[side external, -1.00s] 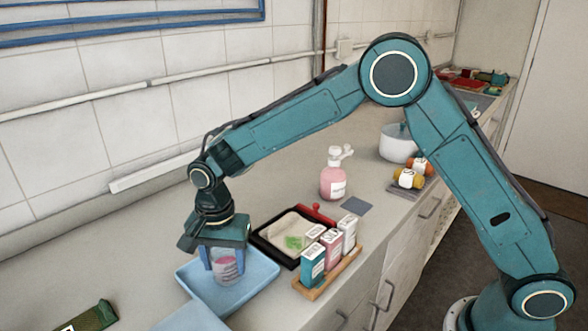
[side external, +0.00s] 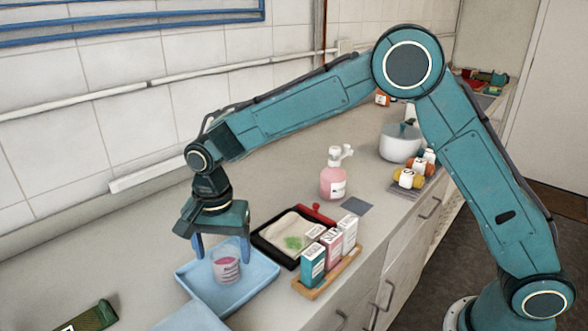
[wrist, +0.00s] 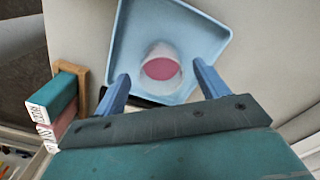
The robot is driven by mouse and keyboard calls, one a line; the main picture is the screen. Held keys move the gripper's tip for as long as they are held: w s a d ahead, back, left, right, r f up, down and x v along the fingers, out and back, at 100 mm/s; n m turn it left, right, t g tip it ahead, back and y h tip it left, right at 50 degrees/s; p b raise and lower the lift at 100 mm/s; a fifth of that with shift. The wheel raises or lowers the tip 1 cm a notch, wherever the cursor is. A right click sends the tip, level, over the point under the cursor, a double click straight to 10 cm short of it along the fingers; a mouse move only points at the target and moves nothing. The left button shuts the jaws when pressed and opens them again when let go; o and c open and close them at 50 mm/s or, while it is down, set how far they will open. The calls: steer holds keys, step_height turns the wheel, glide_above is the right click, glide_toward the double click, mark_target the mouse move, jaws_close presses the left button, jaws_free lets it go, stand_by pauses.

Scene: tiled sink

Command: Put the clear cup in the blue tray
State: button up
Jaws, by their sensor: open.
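The clear cup (side external: 226,265) has a pink band or content and stands upright in the blue tray (side external: 262,272). In the wrist view the cup (wrist: 160,65) shows inside the tray (wrist: 207,27), with tray floor around it. My gripper (side external: 220,250) is open just above and behind the cup. In the wrist view its blue fingers (wrist: 163,82) are spread wide, with the cup ahead of them and nothing held between them.
A black tray (side external: 262,240) with a red handle and a wooden rack (side external: 325,278) of small boxes stand right of the blue tray. A pink pump bottle (side external: 333,180) and a white pot (side external: 399,146) stand farther back. A green item (side external: 90,317) lies front left.

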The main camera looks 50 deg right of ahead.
step_height(320, 180, up, 9)
stand_by(0.4)
stand_by(0.5)
steer(key=s+d+r+n+t, duration=0.3)
steer(key=s+d+r+n, duration=0.2)
steer(key=s+d+r, duration=0.65)
steer(key=s+d+f+n+t, duration=0.1)
steer(key=s+d+f+n, duration=0.1)
steer(key=s, duration=0.6)
steer(key=s+d+f+n+t, duration=0.1)
steer(key=s+d+f+n, duration=0.2)
steer(key=s+d, duration=0.4)
steer(key=shift+s+d+n+t, duration=0.3)
steer(key=shift+s+n, duration=0.1)
steer(key=shift+s, duration=0.6)
